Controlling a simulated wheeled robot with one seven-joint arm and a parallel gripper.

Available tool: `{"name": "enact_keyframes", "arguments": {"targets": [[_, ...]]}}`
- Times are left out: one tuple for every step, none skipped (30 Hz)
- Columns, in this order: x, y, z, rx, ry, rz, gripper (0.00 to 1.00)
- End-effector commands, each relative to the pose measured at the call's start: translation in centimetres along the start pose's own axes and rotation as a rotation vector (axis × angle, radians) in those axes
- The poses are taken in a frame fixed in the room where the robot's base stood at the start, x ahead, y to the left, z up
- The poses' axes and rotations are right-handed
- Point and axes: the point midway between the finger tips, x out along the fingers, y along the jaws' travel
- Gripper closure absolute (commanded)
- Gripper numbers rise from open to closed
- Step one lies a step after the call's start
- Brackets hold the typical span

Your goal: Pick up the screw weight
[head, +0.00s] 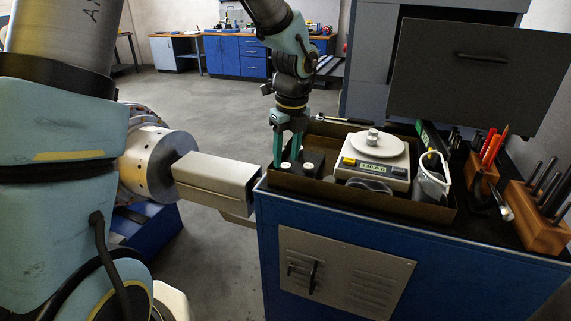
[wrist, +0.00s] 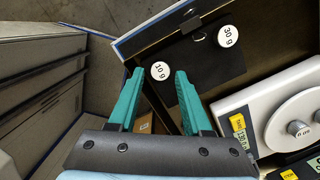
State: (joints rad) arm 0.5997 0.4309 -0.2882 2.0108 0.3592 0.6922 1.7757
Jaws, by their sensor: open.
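Two small round white-topped weights sit on a black block in the brown tray. In the wrist view one is marked 10 g (wrist: 161,71) and the other 30 g (wrist: 228,37). A third, metal weight (head: 373,135) stands on the scale's pan, and it also shows in the wrist view (wrist: 299,129). I cannot tell which one is the screw weight. My gripper (head: 287,161) points down over the left end of the tray, open. In the wrist view the 10 g weight appears between its teal fingertips (wrist: 160,73); whether they touch it is unclear.
The scale (head: 372,172) with a lit display stands right of the block inside the tray (head: 330,199). Wooden tool racks (head: 535,215) are further right on the blue cabinet (head: 380,235). A grey box-shaped beam (head: 215,180) lies left.

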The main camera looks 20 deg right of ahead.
Motion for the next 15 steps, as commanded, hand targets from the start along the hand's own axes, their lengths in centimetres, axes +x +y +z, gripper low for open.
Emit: {"name": "enact_keyframes", "arguments": {"targets": [[0.6,0.0,-0.1,0.002,0.002,0.003,0.51],[0.9,0.0,-0.1,0.002,0.002,0.002,0.51],[1.3,0.0,-0.1,0.001,0.002,0.001,0.51],[1.6,0.0,-0.1,0.001,0.002,0.001,0.51],[1.8,0.0,0.0,0.000,0.002,0.001,0.51],[2.0,0.0,0.0,0.000,0.001,0.000,0.51],[2.1,0.0,0.0,0.000,0.001,0.000,0.51],[2.1,0.0,0.0,0.000,0.000,-0.001,0.51],[2.1,0.0,0.0,0.000,0.000,-0.001,0.51],[2.1,0.0,0.0,0.000,0.000,-0.002,0.51],[2.1,0.0,0.0,0.000,0.000,-0.002,0.51],[2.1,0.0,0.0,0.000,0.000,-0.001,0.51],[2.1,0.0,0.0,0.000,0.000,-0.001,0.52],[2.1,0.0,0.0,0.000,0.000,-0.001,0.55],[2.1,0.0,0.0,0.000,0.000,-0.001,0.60]]}}
